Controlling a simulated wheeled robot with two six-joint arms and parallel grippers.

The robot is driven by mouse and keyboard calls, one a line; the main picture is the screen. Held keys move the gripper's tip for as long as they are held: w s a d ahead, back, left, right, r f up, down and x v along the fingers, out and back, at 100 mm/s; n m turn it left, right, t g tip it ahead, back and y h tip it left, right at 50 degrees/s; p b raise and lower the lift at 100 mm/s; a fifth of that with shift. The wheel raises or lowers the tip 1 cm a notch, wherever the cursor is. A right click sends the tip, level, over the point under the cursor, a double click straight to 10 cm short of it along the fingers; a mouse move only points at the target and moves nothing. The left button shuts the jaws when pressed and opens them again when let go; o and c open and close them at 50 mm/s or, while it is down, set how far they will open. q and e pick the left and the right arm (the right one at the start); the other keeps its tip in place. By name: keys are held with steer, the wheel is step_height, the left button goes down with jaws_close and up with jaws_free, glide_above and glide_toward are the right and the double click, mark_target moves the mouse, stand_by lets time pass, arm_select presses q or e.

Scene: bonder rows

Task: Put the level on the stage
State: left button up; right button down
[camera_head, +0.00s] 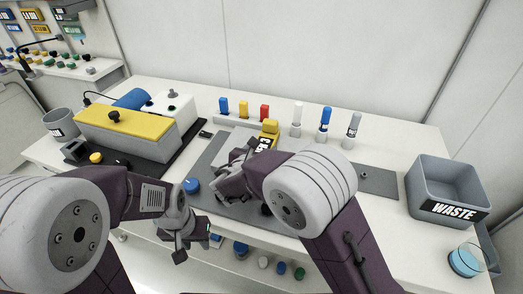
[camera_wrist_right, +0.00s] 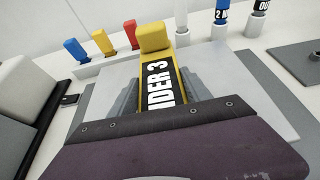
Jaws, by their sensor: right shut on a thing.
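My right gripper (camera_head: 228,186) is low over the grey mat (camera_head: 213,153) at the middle of the table.
A grey machine with a yellow lid (camera_head: 115,120) stands left. Blue, yellow and red pegs (camera_head: 244,108) and several bottles (camera_head: 325,120) line the back. A grey bin marked WASTE (camera_head: 450,175) is at right. A blue knob (camera_head: 192,185) is near my right gripper.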

steer(key=shift+r, duration=0.1)
steer(key=shift+c, duration=2.4)
jaws_free()
steer(key=shift+f, duration=0.2)
steer(key=shift+r, duration=0.25)
steer(key=p+v, duration=0.1)
steer(key=v, duration=1.1)
steer(key=shift+s+f, duration=0.1)
